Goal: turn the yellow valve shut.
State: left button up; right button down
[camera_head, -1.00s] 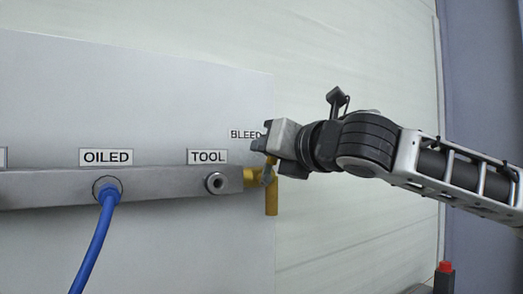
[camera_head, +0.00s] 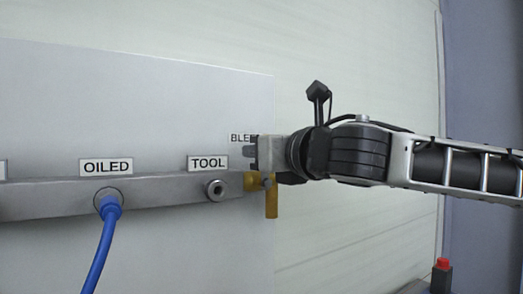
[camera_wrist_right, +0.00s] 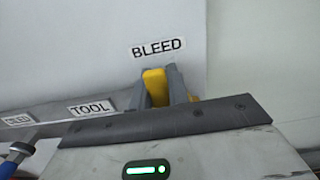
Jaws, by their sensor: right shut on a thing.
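The yellow valve (camera_head: 271,203) sits at the right end of the grey pipe bar, under the BLEED label. Its body and downward outlet show in the head view, while its handle is hidden there behind my gripper. In the right wrist view the yellow handle (camera_wrist_right: 156,86) stands between the two grey fingers. My right gripper (camera_head: 254,158) is shut on the handle, just above the valve body; it also shows in the right wrist view (camera_wrist_right: 159,89). My left gripper is not in view.
The grey bar (camera_head: 150,187) carries a TOOL port (camera_head: 216,189) and an OILED port with a blue hose (camera_head: 97,245) hanging down. A white panel (camera_head: 130,100) stands behind. A red button (camera_head: 443,263) is at the lower right.

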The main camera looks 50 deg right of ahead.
jog(key=c, duration=1.3)
grip_release()
jog(key=shift+c, duration=0.2)
jog(key=shift+s, duration=0.1)
pick_arm(q)
jog(key=b, duration=0.1)
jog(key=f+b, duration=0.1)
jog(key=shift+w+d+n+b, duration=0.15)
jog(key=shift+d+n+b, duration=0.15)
jog(key=shift+b, duration=0.1)
pick_arm(e)
jog(key=v, duration=1.6)
